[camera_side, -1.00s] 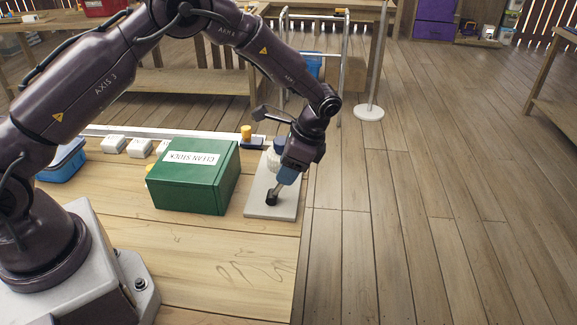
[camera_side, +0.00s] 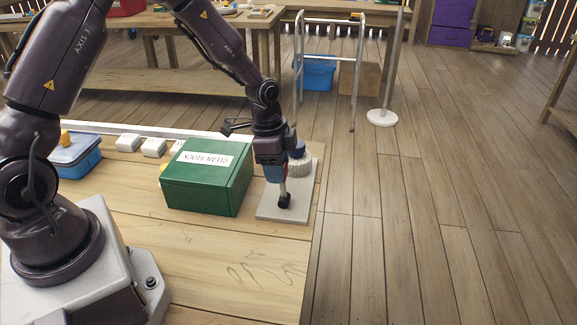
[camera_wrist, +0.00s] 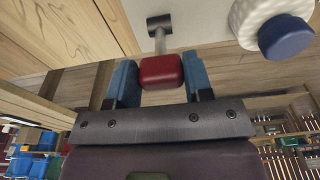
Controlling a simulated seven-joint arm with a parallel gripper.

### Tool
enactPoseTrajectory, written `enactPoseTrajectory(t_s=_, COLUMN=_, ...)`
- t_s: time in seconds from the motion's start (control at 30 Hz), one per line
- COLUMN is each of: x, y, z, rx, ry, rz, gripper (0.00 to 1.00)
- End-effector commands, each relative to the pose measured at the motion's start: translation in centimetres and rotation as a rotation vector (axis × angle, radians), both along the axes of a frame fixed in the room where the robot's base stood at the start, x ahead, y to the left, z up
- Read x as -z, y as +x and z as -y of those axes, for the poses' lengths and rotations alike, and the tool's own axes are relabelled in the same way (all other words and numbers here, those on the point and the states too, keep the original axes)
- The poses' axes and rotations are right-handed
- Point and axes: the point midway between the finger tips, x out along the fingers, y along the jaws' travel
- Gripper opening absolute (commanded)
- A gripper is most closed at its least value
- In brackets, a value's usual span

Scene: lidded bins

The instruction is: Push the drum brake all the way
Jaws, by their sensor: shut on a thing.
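The drum brake stands on a pale grey plate (camera_side: 270,215) at the bench's right edge, with a white ribbed drum (camera_side: 302,168) under a blue cap (camera_side: 298,150). Its short metal lever (camera_side: 283,188) rises from a black foot (camera_side: 284,201) and looks nearly upright in the side view. My gripper (camera_wrist: 158,80) is shut on the lever's red knob (camera_wrist: 161,72), with a blue finger on each side. The drum (camera_wrist: 250,22) and cap (camera_wrist: 286,37) show at the upper right of the wrist view, apart from the fingers. The fingers largely hide the knob in the side view.
A green box labelled CLEAN STOCK (camera_side: 207,175) stands close left of the plate. A blue bin (camera_side: 78,155) and several small white blocks (camera_side: 153,147) lie further left. The bench front (camera_side: 220,255) is clear. The floor drops away at the right edge.

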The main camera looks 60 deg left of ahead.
Motion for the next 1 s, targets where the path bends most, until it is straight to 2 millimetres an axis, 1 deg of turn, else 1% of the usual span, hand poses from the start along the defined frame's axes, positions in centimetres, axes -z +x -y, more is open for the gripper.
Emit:
enactPoseTrajectory(t_s=0.03, x=-0.1, y=-0.3, z=-0.4, rx=-0.008, ry=-0.024, rz=0.024, gripper=0.23)
enactPoseTrajectory(t_s=0.5, x=1.2, y=-2.5, z=-2.5, rx=0.0, ry=-0.013, rz=0.007, gripper=0.23)
enactPoseTrajectory(t_s=1.0, x=1.7, y=-3.0, z=-3.0, rx=0.0, ry=-0.012, rz=0.006, gripper=0.23)
